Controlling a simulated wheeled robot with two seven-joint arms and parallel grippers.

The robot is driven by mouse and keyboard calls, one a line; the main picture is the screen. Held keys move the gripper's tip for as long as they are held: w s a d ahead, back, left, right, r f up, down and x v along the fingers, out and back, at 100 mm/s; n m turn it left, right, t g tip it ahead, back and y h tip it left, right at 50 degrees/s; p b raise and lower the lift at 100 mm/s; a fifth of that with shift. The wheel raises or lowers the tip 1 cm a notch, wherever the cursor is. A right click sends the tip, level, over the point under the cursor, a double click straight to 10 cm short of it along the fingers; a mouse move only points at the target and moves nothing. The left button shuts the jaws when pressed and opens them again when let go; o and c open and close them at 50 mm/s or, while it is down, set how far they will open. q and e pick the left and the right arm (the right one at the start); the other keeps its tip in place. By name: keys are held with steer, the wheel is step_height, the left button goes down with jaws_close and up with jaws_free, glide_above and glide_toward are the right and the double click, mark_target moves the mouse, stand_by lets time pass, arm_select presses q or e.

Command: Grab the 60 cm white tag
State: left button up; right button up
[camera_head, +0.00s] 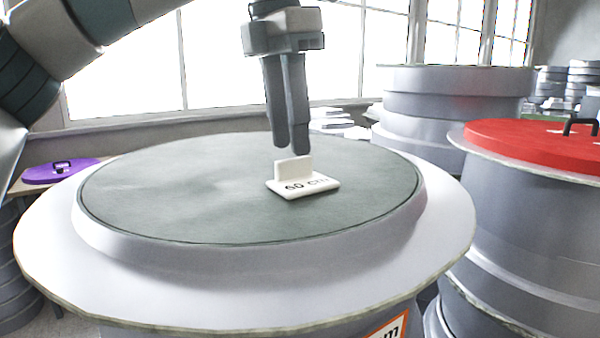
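The white tag (303,185) lies on the round grey-green top (170,190) of the mould in front of me. It has a flat base printed "60 cm" and a small upright tab at its back. My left gripper (290,150) points straight down just above the tab, and its fingertips look slightly above it. The two fingers appear side by side and partly overlapping, so the gap between them is hard to judge. Nothing shows between them. My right gripper is not in view.
The mould has a wide pale flange (130,285) around its top. A red lid (535,142) with a black handle sits on a mould at right. A purple lid (60,171) lies at left. Stacked grey moulds (455,95) stand behind, near bright windows.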

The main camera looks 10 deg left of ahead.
mark_target(293, 158)
arm_select(q)
steer(key=shift+w+d+f+p, duration=0.15)
steer(key=shift+f+p, duration=0.45)
steer(key=shift+f, duration=1.1)
jaws_close()
